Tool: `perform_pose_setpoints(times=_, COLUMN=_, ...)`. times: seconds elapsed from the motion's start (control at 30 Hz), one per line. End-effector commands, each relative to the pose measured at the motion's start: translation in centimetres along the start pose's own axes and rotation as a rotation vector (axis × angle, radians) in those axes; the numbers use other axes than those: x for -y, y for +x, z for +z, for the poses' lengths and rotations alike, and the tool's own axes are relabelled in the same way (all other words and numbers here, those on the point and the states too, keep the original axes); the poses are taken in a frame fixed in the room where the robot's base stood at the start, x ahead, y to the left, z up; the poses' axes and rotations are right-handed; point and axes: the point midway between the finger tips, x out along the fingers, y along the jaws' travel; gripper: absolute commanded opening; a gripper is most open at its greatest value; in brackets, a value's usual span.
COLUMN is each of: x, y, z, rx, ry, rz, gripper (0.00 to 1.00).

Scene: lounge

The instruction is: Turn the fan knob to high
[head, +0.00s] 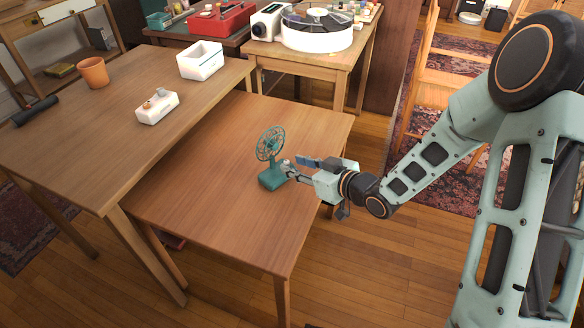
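A small teal fan (271,145) with a round caged head stands upright on the lower wooden table (228,215), near its right side. Its base (270,179) faces my gripper. My gripper (292,167) reaches in from the right, close beside the base on its right. Its two fingers look spread apart, with the far one pointing left behind the near one. The near fingertip overlaps the base's right edge in the picture; I cannot tell if it touches. The knob is too small or hidden to make out, so its setting does not show.
A taller table (75,130) on the left holds an orange cup (93,72), a white box (200,60) and a small white item (157,107). A white turntable (318,36) stands on the back table. The lower table's front and left are clear.

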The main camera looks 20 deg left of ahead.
Motion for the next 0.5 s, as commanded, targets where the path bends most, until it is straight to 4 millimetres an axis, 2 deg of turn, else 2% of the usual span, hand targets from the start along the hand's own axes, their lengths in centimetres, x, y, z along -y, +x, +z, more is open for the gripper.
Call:
perform_pose_setpoints(times=0.1, x=0.0, y=1.4, z=0.1, rx=-0.001, ry=-0.001, rz=-0.001, gripper=0.30)
perform_pose_setpoints(times=0.2, x=0.0, y=1.8, z=0.0, rx=0.000, ry=0.000, rz=0.000, gripper=0.30)
perform_pose_setpoints(times=0.5, x=0.0, y=1.9, z=0.0, rx=0.000, ry=0.001, rz=0.001, gripper=0.29)
